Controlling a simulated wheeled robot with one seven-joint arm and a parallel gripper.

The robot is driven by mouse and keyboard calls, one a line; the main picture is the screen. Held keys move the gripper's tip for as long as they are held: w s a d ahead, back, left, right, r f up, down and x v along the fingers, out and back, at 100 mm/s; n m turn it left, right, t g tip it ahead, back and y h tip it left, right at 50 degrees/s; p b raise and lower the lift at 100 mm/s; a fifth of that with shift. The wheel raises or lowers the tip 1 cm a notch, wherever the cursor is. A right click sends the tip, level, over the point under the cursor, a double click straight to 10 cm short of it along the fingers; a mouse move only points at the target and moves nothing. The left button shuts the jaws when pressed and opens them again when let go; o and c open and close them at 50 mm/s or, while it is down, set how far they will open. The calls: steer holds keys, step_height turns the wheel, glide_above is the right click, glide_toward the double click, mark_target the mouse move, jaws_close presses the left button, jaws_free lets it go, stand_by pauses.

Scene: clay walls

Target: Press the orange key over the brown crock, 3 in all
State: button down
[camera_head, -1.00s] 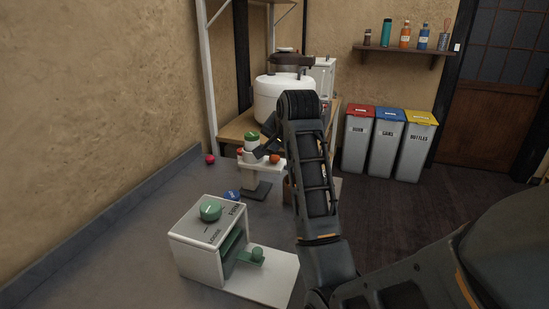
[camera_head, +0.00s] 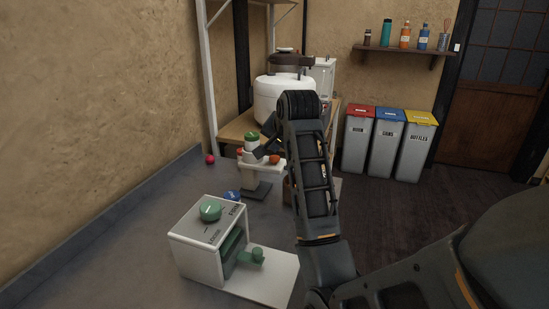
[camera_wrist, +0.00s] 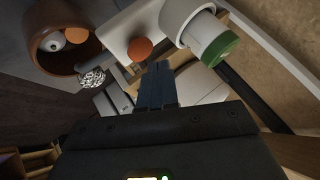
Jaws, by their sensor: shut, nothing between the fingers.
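The orange key (camera_wrist: 140,48) is a round knob on a white plate in the wrist view. My gripper (camera_wrist: 156,72) is shut and empty, its fingertips just below the key in the picture, with a small gap seeming to show. The brown crock (camera_wrist: 41,22) is at the upper left of the wrist view, with an orange round thing and a pale round thing inside its rim. A white cylinder with a green cap (camera_wrist: 219,49) stands right of the key. In the head view my gripper (camera_head: 262,151) is at the white stand, close to an orange knob (camera_head: 274,159).
A white round vessel (camera_head: 280,95) stands behind on a wooden table.

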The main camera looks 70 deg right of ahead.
mark_target(276, 159)
steer(key=shift+f, duration=0.2)
stand_by(0.4)
steer(key=shift+f, duration=0.2)
steer(key=shift+f, duration=0.55)
stand_by(1.0)
steer(key=shift+r, duration=0.1)
steer(key=shift+r+p, duration=0.9)
steer(key=shift+p, duration=0.25)
step_height(276, 159, up, 5)
steer(key=p, duration=0.5)
stand_by(2.2)
